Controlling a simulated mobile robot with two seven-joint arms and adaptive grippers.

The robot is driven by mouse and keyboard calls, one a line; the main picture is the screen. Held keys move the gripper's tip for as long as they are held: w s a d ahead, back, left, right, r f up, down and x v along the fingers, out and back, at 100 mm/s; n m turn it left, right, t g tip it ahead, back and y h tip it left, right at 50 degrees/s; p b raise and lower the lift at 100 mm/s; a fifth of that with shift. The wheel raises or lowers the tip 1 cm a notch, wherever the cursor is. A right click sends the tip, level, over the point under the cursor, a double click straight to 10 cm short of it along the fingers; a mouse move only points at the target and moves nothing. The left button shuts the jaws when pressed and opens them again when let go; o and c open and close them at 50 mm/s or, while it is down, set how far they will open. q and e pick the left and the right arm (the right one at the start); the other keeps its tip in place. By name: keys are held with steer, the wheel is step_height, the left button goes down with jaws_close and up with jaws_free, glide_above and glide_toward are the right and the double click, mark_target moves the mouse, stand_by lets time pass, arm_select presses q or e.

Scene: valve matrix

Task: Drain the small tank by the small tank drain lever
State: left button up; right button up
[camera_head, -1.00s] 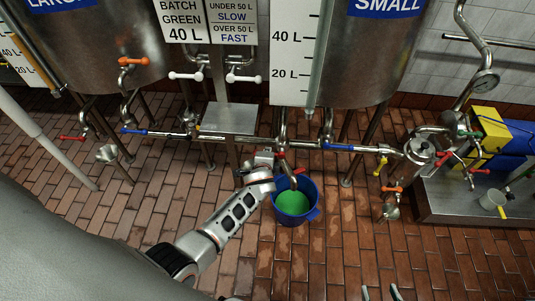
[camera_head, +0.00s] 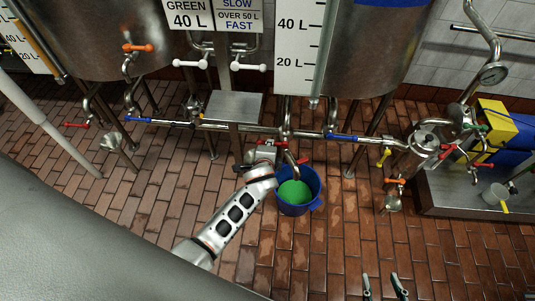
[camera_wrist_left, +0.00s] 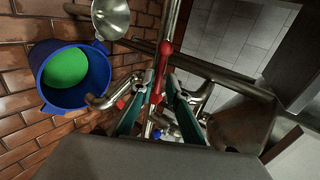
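The small tank (camera_head: 372,50) is the steel vessel at the upper right in the head view. My left gripper is at the pipe outlet above the blue bucket (camera_head: 312,204), mostly hidden by its own wrist in the head view. In the left wrist view a red lever (camera_wrist_left: 163,58) lies between the two separated fingertips of my left gripper (camera_wrist_left: 157,92); contact is unclear. Red also shows beside the outlet in the head view (camera_head: 303,161). I cannot tell whether this is the small tank drain lever. My right gripper (camera_head: 385,284) is open and empty at the bottom edge.
The bucket holds green liquid (camera_head: 294,192) under the outlet. A blue lever (camera_head: 341,137) and a yellow lever (camera_head: 384,155) are on the pipes to the right. A pump skid (camera_head: 455,190) stands at the right. The brick floor in front is clear.

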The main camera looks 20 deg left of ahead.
arm_select(q)
steer(key=v, duration=0.7)
steer(key=shift+s, duration=0.1)
steer(key=shift+r, duration=0.1)
steer(key=s+r+n+h+p, duration=0.2)
steer(key=s+r+n+p, duration=0.2)
steer(key=s, duration=0.9)
steer(key=s+r+n+h+p, duration=0.3)
steer(key=s+n+p, duration=0.3)
steer(key=s, duration=0.8)
steer(key=shift+s+d+r+n+h+p, duration=0.3)
steer(key=shift+r+n+p, duration=0.1)
steer(key=shift+r+p, duration=0.3)
arm_select(e)
steer(key=shift+m, duration=0.4)
steer(key=r, duration=0.2)
steer(key=s+r, duration=0.1)
steer(key=r, duration=0.2)
steer(key=shift+s+a+r, duration=0.1)
steer(key=shift+s+r, duration=0.05)
steer(key=shift+r, duration=0.05)
arm_select(q)
steer(key=shift+w, duration=0.1)
arm_select(e)
steer(key=shift+r, duration=0.1)
